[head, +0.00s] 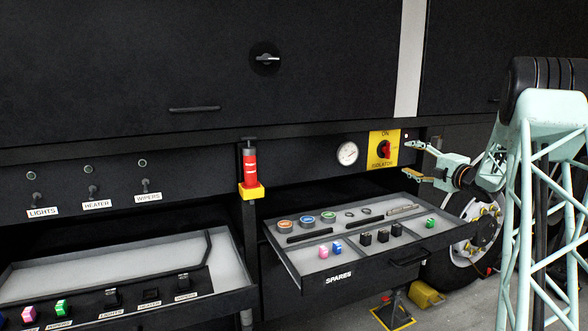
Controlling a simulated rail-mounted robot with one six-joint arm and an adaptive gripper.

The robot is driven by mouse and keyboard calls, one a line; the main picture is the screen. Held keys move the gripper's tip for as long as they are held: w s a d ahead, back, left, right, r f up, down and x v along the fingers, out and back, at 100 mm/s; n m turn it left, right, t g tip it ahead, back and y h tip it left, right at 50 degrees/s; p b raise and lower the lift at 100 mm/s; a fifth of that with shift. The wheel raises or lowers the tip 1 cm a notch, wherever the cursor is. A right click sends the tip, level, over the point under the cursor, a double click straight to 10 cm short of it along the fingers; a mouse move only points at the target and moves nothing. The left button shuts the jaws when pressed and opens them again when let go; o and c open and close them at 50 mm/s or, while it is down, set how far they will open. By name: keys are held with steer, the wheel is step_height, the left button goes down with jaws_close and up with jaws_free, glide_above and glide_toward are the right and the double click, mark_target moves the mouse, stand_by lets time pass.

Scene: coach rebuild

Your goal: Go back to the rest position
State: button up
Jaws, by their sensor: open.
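My gripper (418,161) is open and empty. It points left, just right of the yellow isolator plate (377,160) with its red knob (384,149). It hangs above the right back part of the open spares drawer (316,283), apart from the things in it. My arm comes in from the right side of the head view. No marker of a rest position shows.
The spares drawer, pulled out, holds round coloured caps (307,220), black blocks (382,236), pink and blue blocks (323,251) and a green block (430,222). A second open drawer (150,247) is at left. A red cylinder (249,167) stands between them. A wheel (474,235) is behind my arm.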

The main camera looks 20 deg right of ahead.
steer(key=shift+r, duration=0.1)
steer(key=s+a+r+m+g+h, duration=0.25)
steer(key=a+r+m, duration=0.35)
steer(key=a, duration=0.5)
steer(key=s+a+r+m+g+h, duration=0.1)
steer(key=a+r+m+h, duration=0.2)
steer(key=a+r, duration=0.65)
steer(key=s+a+f+m+g, duration=0.1)
steer(key=s+a+m+g, duration=0.35)
steer(key=s+a, duration=1.45)
steer(key=s+a+f+m+g+y, duration=0.1)
steer(key=s+a+f, duration=0.3)
steer(key=s+a, duration=0.4)
steer(key=s+a+f+m+g+y, duration=0.2)
steer(key=s+a+f, duration=0.3)
steer(key=s, duration=1.4)
steer(key=s+a+f+m+g+y, duration=0.1)
steer(key=s+a+f, duration=0.4)
steer(key=s+a, duration=0.6)
steer(key=s+m+g, duration=0.1)
steer(key=s+g, duration=0.1)
steer(key=s, duration=0.1)
steer(key=shift+s+a+p, duration=0.2)
steer(key=shift+s+p, duration=0.05)
steer(key=shift+p, duration=0.1)
steer(key=shift+y, duration=0.25)
